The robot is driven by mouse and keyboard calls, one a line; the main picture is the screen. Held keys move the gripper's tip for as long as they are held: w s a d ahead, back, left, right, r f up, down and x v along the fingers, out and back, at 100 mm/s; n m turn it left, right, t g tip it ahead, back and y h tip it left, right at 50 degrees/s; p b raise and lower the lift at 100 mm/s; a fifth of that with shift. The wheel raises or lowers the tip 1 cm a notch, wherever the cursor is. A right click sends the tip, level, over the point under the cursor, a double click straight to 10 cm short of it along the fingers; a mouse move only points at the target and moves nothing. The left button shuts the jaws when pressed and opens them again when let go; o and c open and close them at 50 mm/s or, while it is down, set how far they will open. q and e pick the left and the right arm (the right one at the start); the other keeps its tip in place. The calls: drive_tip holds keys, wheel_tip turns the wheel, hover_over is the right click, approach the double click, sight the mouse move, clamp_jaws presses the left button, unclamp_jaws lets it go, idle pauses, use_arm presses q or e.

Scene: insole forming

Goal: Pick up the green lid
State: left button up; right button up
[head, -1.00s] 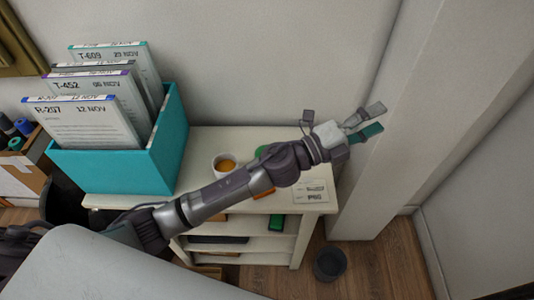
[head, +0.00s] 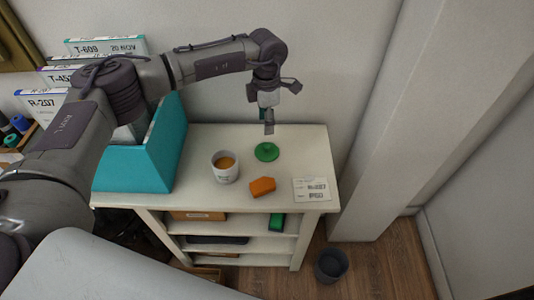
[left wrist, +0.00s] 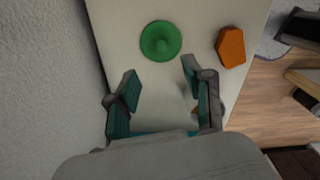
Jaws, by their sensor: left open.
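The green lid (head: 267,152) is a round disc with a small knob, lying flat on the white shelf top toward the back. In the left wrist view the green lid (left wrist: 160,41) lies just beyond my fingertips. My left gripper (head: 268,122) points down above the shelf, just behind the lid and apart from it. In the left wrist view my left gripper (left wrist: 158,82) is open, with nothing between its fingers. My right gripper is not in view.
A white cup (head: 225,168) with orange contents stands left of the lid. An orange block (head: 262,187) lies in front, and a printed card (head: 311,189) at front right. A teal file box (head: 135,168) fills the shelf's left. The wall is close behind.

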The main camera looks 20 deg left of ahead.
use_arm(q)
drive_tip(key=b, duration=0.2)
hover_over(266, 146)
wheel_tip(266, 146, down, 6)
drive_tip(key=shift+w+d+r, duration=0.1)
drive_tip(key=shift+w+r, duration=0.05)
drive_tip(key=shift+r, duration=0.05)
drive_tip(key=f, duration=0.1)
drive_tip(key=f+b, duration=0.2)
drive_tip(key=f, duration=0.1)
drive_tip(key=shift+s+f, duration=0.1)
drive_tip(key=shift+s, duration=0.15)
drive_tip(key=shift+f+b, duration=0.35)
drive_tip(key=shift+f, duration=0.05)
drive_tip(key=shift+w, duration=0.15)
drive_tip(key=shift+r, duration=0.15)
drive_tip(key=c, duration=0.4)
clamp_jaws()
drive_tip(key=shift+r, duration=0.1)
